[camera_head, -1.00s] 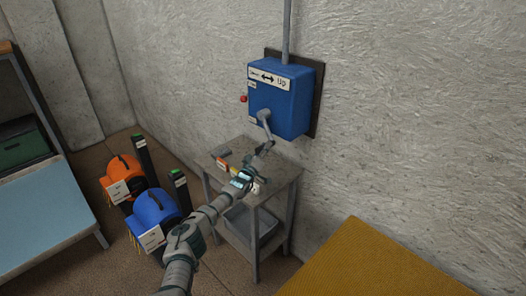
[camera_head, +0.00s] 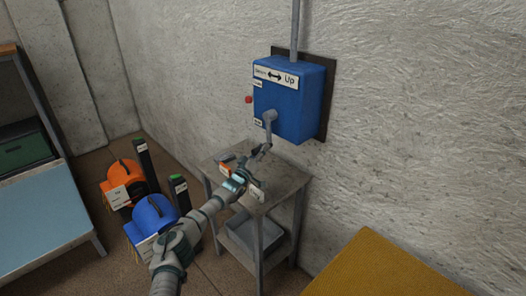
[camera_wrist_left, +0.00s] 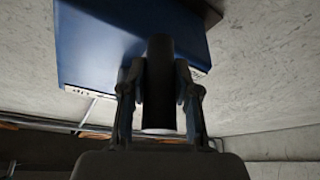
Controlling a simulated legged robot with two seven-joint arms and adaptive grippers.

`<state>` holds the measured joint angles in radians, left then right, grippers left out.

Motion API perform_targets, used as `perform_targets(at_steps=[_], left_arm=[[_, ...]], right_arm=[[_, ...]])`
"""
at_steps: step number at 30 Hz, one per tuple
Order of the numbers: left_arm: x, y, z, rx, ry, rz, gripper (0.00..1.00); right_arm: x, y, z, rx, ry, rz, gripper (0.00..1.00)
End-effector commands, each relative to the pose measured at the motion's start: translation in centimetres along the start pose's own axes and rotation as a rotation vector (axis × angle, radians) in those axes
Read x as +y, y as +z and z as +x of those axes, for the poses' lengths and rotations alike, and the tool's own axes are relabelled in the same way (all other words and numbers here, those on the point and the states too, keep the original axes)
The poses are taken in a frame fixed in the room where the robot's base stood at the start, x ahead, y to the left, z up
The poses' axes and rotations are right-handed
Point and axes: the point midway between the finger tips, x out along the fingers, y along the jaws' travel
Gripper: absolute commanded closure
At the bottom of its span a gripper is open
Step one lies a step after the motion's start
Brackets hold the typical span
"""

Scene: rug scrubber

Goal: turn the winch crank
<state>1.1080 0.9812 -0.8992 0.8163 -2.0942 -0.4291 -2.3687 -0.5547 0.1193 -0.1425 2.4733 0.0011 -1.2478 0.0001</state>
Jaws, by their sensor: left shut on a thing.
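The winch is a blue box (camera_head: 291,97) on the wall, with a label showing a two-way arrow and "Up". Its grey crank (camera_head: 269,127) comes out of the front low down, and its arm hangs roughly downward. My left gripper (camera_head: 257,157) is at the crank's lower end, above the small table. In the left wrist view, the dark round crank handle (camera_wrist_left: 160,80) stands between the two fingers of my left gripper (camera_wrist_left: 162,100), which is shut on it. The blue box shows behind it. My right gripper is not in view.
A small grey table (camera_head: 284,183) with small items on it stands below the winch. An orange machine (camera_head: 123,178) and a blue machine (camera_head: 152,213) stand on the floor to the left. A yellow surface (camera_head: 375,270) is at the lower right.

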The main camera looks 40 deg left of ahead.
Motion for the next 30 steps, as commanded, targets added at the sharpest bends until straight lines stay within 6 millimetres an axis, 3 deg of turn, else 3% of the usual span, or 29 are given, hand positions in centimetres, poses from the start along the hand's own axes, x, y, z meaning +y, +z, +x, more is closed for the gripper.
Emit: perform_targets(at_steps=[13, 14, 17, 30], left_arm=[[-0.26, -0.49, -0.03, 0.007, -0.004, -0.003, 1.0], [-0.26, -0.49, -0.03, 0.007, -0.004, -0.003, 0.67], [-0.22, -0.44, -0.03, 0.006, -0.003, -0.003, 0.44], [-0.08, -0.06, -0.71, 0.002, -0.001, -0.002, 0.44]], right_arm=[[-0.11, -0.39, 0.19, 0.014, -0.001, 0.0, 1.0], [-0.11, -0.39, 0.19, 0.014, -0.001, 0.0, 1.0], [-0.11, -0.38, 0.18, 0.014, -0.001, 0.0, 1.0], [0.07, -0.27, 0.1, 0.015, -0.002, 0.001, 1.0]])
